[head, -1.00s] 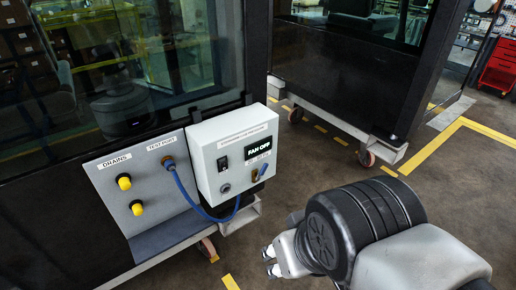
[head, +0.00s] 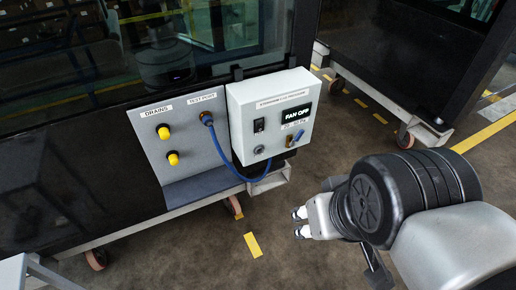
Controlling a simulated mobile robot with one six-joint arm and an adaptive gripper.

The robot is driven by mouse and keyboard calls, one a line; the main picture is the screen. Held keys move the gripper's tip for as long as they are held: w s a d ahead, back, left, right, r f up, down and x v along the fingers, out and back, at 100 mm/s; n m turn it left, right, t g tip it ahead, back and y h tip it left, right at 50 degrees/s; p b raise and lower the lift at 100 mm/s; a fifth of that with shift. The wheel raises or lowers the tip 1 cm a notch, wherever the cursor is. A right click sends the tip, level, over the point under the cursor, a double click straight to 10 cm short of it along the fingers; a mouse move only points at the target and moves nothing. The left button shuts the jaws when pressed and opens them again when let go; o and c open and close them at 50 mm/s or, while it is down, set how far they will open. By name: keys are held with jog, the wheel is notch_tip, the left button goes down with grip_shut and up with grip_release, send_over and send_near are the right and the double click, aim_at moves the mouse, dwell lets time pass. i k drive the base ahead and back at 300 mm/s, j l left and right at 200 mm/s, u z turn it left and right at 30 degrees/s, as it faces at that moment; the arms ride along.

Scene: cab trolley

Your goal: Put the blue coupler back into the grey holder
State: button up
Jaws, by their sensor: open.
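A blue hose (head: 222,152) runs from the test port on the grey panel, hangs in a loop and rises to the underside of the white control box. Its upper end, with the coupler (head: 206,118), sits at the test port; the coupler is small and its blue colour is hard to make out. A round grey fitting (head: 259,149) on the box front looks empty; I cannot tell whether it is the grey holder. My gripper (head: 300,222) is open and empty, in free space right of and below the box, pointing left.
The white control box (head: 270,112) reads FAN OFF and carries a switch and a blue-levered valve (head: 295,138). Two yellow drain knobs (head: 168,145) stick out of the grey panel (head: 185,170). A second dark cab (head: 405,70) stands at the right. Floor between is clear.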

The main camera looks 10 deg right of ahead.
aim_at(207, 120)
jog(key=i+j, duration=0.15)
jog(key=j, duration=0.25)
jog(key=i+j, duration=0.2)
jog(key=j, duration=0.15)
jog(key=i+j+z, duration=0.1)
jog(key=j, duration=0.3)
jog(key=i+j, duration=0.25)
jog(key=j, duration=0.15)
jog(key=i+j, duration=0.15)
jog(key=j, duration=0.25)
jog(key=i+j, duration=0.15)
jog(key=j, duration=0.25)
jog(key=z, duration=0.05)
